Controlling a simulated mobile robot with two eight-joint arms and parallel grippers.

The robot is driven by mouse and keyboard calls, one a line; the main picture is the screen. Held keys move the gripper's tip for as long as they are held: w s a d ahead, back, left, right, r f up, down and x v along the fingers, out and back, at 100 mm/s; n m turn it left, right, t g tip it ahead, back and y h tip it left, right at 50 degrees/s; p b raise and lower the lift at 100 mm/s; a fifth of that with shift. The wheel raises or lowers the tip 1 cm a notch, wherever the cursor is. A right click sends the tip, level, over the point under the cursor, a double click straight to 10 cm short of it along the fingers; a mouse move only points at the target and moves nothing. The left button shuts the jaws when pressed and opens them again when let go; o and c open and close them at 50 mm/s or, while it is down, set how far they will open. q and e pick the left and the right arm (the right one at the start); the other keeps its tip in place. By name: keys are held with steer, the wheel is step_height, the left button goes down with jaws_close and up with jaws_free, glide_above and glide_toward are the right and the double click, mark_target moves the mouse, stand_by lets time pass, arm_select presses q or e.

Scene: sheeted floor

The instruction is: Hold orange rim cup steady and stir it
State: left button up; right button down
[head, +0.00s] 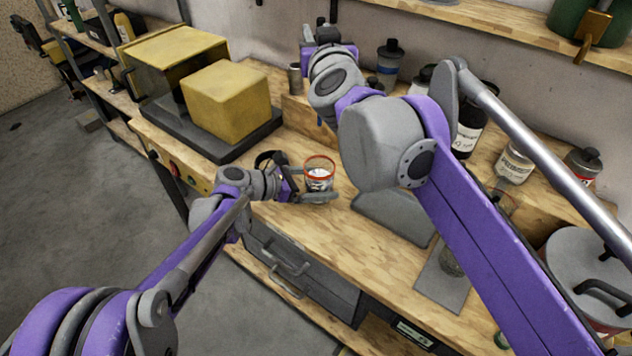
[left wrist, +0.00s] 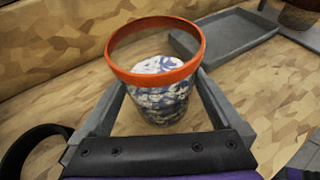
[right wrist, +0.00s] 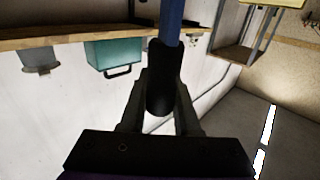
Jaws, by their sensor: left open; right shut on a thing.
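The orange rim cup (head: 319,161) stands upright on the wooden bench. It is clear, with a blue-and-white mottled filling. In the left wrist view the cup (left wrist: 153,75) sits between the two fingers of my left gripper (left wrist: 155,100), which is open around it. My left gripper (head: 312,183) reaches it from the left in the head view. My right gripper (right wrist: 160,105) is shut on the black handle of a tool (right wrist: 162,75) with a blue shaft.
A grey tray (head: 398,222) lies right of the cup, partly behind my right arm. A yellow block (head: 226,100) on a dark base stands to the left. Bottles and jars (head: 513,162) line the raised back ledge. A shelf (head: 490,22) runs above.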

arm_select(q)
steer(key=c, duration=1.4)
steer(key=shift+c, duration=0.5)
arm_select(e)
steer(key=c, duration=1.2)
jaws_free()
jaws_close()
